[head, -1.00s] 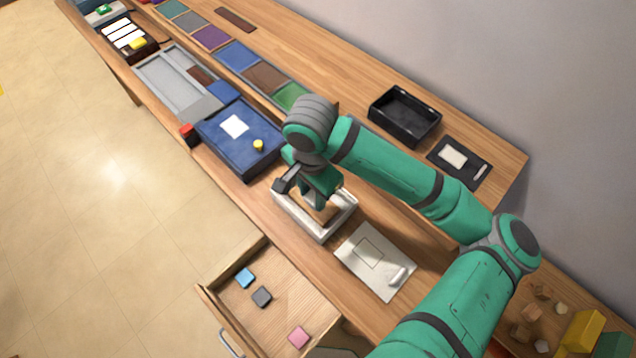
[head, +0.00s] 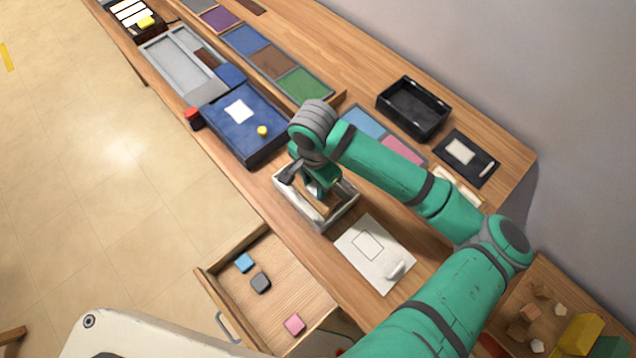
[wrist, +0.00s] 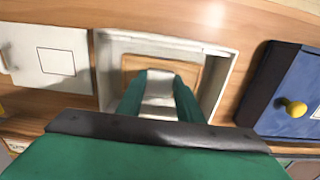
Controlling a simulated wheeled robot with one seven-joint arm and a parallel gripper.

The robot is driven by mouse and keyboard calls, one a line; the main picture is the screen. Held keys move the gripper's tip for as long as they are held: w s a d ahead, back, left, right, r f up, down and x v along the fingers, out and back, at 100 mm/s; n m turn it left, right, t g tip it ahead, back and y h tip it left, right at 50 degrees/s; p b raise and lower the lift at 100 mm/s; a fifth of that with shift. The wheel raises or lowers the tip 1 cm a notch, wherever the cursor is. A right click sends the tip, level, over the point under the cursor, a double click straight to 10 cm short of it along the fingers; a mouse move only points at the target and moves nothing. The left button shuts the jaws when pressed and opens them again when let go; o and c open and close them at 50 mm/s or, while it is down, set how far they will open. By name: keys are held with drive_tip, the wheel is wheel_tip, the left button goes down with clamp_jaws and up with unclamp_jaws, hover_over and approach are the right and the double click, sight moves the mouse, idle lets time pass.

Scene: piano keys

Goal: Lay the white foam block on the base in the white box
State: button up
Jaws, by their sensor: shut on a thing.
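The white box (head: 297,211) stands open on the table, beside the blue box. In the wrist view its white rim (wrist: 170,43) surrounds a tan wooden base (wrist: 190,69). My gripper (head: 325,197) points down into the white box. In the wrist view my gripper (wrist: 159,88) has its two green fingers around the white foam block (wrist: 160,86), shut on it. The block is over the base; the fingers hide its sides, and I cannot tell whether it touches the base. In the head view my gripper hides the block.
A white lid-like panel (head: 362,271) with a handle lies right of the box. The blue box (head: 243,140) with a yellow knob stands to its left. An open drawer (head: 292,268) with small coloured blocks juts out in front. A black tray (head: 414,107) is behind.

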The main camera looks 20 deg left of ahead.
sight(315, 188)
drive_tip(key=o, duration=1)
drive_tip(key=shift+a+f, duration=0.1)
drive_tip(key=shift+a, duration=0.15)
drive_tip(key=shift+d, duration=0.1)
drive_tip(key=shift+r, duration=0.45)
wheel_tip(315, 188, up, 12)
drive_tip(key=shift+f, duration=0.25)
drive_tip(key=shift+w+d+f, duration=0.1)
drive_tip(key=shift+d, duration=0.1)
